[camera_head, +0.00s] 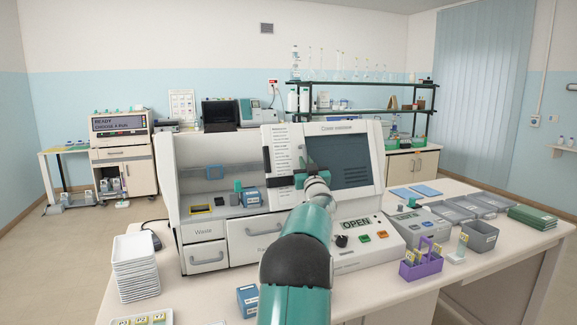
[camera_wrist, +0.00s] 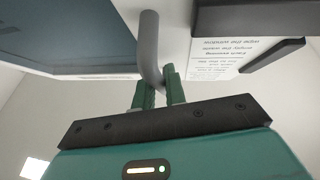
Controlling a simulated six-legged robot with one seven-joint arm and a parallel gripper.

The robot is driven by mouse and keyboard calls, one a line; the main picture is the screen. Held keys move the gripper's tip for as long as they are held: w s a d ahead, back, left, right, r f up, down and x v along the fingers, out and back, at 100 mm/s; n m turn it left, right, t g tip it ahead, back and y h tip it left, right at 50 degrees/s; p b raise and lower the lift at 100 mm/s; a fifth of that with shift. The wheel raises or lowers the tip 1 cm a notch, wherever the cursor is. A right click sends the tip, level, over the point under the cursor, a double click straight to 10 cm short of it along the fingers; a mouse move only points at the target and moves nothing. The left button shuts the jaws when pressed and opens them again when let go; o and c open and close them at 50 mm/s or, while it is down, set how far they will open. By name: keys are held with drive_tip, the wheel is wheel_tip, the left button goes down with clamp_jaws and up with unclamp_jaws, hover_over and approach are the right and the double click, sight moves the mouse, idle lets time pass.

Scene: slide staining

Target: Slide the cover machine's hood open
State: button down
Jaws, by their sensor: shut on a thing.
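The cover machine (camera_head: 220,147) stands on the bench in the middle of the head view. Its left bay is uncovered, with a blue-and-white box (camera_head: 250,197) and small items inside. The hood (camera_head: 290,135), a white panel with printed lines, stands right of this bay, beside the dark window (camera_head: 340,160). My gripper (camera_head: 300,181) is in front of the hood's lower part. In the wrist view my green fingers (camera_wrist: 159,88) are shut on the grey curved handle (camera_wrist: 149,40). The machine's display (camera_head: 356,223) reads OPEN. My arm hides part of the machine's front.
A stack of white trays (camera_head: 135,270) stands at the bench's left. A blue-and-white box (camera_head: 247,300) sits near my arm in front.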

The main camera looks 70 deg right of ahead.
drive_tip(key=shift+s+d+r, duration=0.1)
drive_tip(key=shift+s+d, duration=0.3)
drive_tip(key=shift+s, duration=0.1)
drive_tip(key=c, duration=1.5)
unclamp_jaws()
drive_tip(key=shift+o, duration=0.2)
drive_tip(key=v, duration=1.4)
drive_tip(key=shift+d, duration=0.1)
drive_tip(key=shift+w, duration=0.15)
